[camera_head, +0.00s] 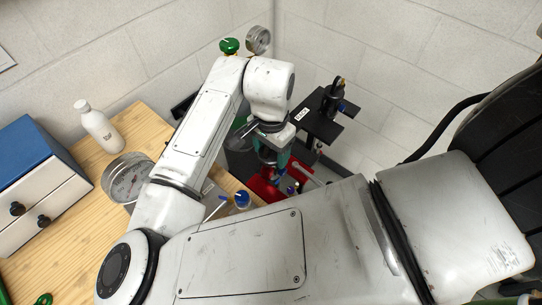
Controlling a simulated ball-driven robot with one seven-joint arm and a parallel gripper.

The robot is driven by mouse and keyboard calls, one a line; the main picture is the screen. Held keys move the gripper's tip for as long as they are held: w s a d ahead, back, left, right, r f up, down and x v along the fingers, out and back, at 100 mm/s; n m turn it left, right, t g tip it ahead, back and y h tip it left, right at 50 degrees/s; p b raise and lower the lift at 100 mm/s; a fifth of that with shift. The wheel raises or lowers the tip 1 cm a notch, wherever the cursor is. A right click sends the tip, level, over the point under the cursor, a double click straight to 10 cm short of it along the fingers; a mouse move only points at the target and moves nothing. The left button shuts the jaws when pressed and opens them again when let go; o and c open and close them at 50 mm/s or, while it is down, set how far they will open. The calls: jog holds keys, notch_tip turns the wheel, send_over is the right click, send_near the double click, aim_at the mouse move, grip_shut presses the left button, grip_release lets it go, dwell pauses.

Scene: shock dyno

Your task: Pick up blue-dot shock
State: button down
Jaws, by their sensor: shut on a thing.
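My gripper (273,157) points down, just past the right edge of the wooden bench and above a red surface. It is small in the view and partly covered by my own wrist. It is shut on a slim thing, which I take to be a shock. Only a small part of it shows below the fingers, and I cannot make out a blue dot on it. A small purple-blue piece (290,190) shows just below and to the right of my gripper; I cannot tell what it belongs to.
A red surface (264,189) lies under my gripper. A black stand (318,122) stands behind, near the block wall.

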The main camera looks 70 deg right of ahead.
notch_tip(320, 180, up, 19)
jog(key=shift+p, duration=0.3)
dwell(0.3)
jog(key=shift+r, duration=0.1)
jog(key=shift+s, duration=0.15)
